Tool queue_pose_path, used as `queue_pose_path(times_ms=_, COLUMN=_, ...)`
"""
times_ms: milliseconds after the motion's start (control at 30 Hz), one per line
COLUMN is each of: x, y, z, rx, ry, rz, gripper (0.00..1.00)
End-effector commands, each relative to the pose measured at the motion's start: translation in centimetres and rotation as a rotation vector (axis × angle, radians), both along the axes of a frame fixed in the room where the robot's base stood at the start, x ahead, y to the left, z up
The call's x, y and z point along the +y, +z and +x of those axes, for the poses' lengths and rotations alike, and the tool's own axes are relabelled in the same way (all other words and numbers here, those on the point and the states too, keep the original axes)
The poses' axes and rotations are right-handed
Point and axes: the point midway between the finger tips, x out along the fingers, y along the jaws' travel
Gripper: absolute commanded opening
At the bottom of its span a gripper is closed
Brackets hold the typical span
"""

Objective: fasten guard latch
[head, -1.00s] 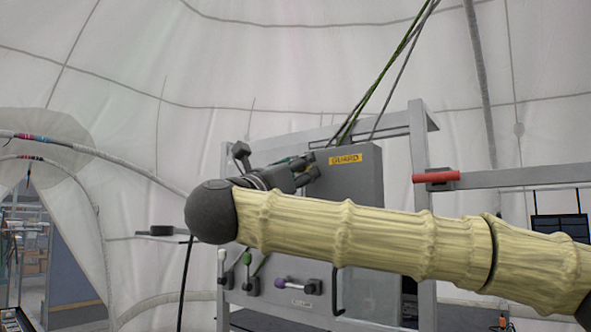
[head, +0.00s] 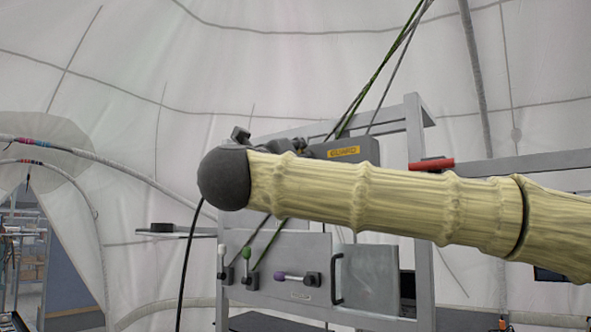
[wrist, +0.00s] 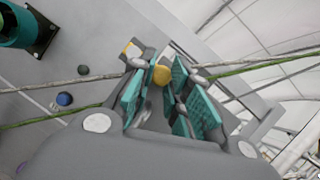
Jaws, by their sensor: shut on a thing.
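The guard (head: 367,150) is a grey box with a yellow "GUARD" label, on the upper part of a grey panel in the head view. My gripper (wrist: 158,98) shows its teal-padded fingers in the wrist view. The fingers are around a small yellow knob (wrist: 161,75), close against a grey surface. I cannot tell for sure whether this knob belongs to the guard latch. In the head view my pale ribbed arm hides most of my gripper and the lower guard.
Below my arm the panel carries white-, green- and purple-tipped levers (head: 280,276) and a dark handle (head: 338,278). A red-ended bar (head: 431,164) juts out on the right. Green ropes (head: 378,80) run down to the panel from above.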

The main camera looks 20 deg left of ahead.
Motion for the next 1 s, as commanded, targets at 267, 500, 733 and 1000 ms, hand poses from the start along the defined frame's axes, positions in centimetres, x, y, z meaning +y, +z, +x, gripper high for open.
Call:
queue_pose_path(times_ms=267, x=-0.02, y=0.56, z=-0.12, rx=0.025, ry=0.002, rz=-0.076, gripper=0.0)
queue_pose_path(times_ms=500, x=-0.07, y=0.79, z=-0.14, rx=0.023, ry=0.002, rz=-0.075, gripper=0.0)
queue_pose_path(times_ms=733, x=-0.12, y=0.69, z=-0.1, rx=0.024, ry=0.001, rz=-0.074, gripper=0.4)
queue_pose_path(times_ms=1000, x=-0.1, y=0.52, z=-0.25, rx=0.025, ry=0.0, rz=-0.075, gripper=0.4)
